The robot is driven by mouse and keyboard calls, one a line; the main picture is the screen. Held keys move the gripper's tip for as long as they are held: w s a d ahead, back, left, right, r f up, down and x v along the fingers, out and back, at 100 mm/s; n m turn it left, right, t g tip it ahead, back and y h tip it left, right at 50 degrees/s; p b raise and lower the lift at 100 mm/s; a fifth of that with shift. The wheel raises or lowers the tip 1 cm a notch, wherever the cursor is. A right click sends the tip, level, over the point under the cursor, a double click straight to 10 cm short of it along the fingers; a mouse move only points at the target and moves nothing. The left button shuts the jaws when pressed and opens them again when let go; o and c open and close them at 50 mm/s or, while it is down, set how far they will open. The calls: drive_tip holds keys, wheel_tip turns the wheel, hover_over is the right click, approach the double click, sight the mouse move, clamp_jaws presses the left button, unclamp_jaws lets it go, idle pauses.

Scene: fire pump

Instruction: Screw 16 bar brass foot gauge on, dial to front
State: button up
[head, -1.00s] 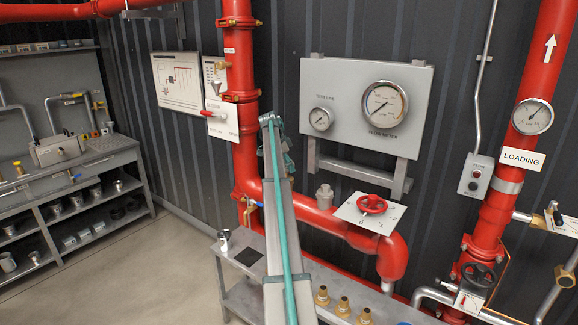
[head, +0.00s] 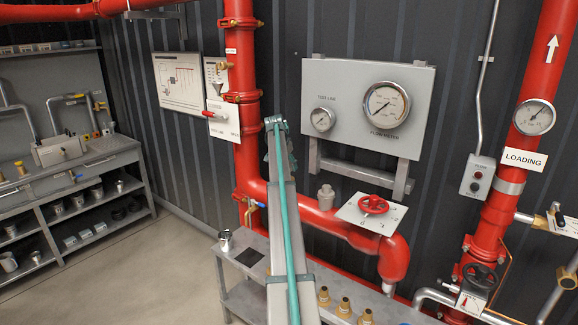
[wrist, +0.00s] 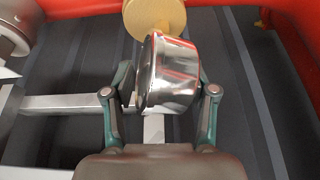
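In the wrist view, a shiny chrome round gauge case (wrist: 172,75) sits between the fingers of my gripper (wrist: 165,92), seen from its side. The fingers lie against it on both sides. Its dial face cannot be seen. A brass round piece (wrist: 155,14) shows just beyond the case; I cannot tell whether it is the gauge's foot or a separate fitting. In the head view, my arm reaches towards the red pipework, with its teal end (head: 275,127) left of the grey gauge panel. The gauge cannot be made out there.
The grey panel (head: 345,80) carries two round gauges. Below it are a red handwheel (head: 373,204) and a red pipe (head: 395,258). Several brass fittings (head: 343,307) stand on the bench (head: 245,297). A red riser (head: 246,150) stands close left of my arm.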

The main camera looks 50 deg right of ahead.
drive_tip(key=n, duration=0.1)
drive_tip(key=n+t, duration=0.1)
drive_tip(key=n, duration=0.1)
drive_tip(key=n+t, duration=0.1)
drive_tip(key=n, duration=0.1)
drive_tip(key=shift+w+a, duration=0.15)
drive_tip(key=shift+w, duration=0.1)
drive_tip(key=n+t+y, duration=0.1)
drive_tip(key=n, duration=0.3)
drive_tip(key=shift+w+a+p, duration=0.1)
drive_tip(key=shift+a+p, duration=0.05)
drive_tip(key=shift+p, duration=0.2)
drive_tip(key=n+y, duration=0.1)
drive_tip(key=n, duration=0.1)
drive_tip(key=n+t+y, duration=0.1)
drive_tip(key=n, duration=0.2)
drive_tip(key=shift+w+a, duration=0.2)
drive_tip(key=n, duration=0.1)
drive_tip(key=n+y, duration=0.1)
drive_tip(key=n, duration=0.1)
drive_tip(key=shift+a+t, duration=0.3)
clamp_jaws()
drive_tip(key=shift+f, duration=0.1)
drive_tip(key=shift+s+f+m+h, duration=0.15)
drive_tip(key=shift+m+h, duration=0.35)
drive_tip(key=shift+m, duration=1.1)
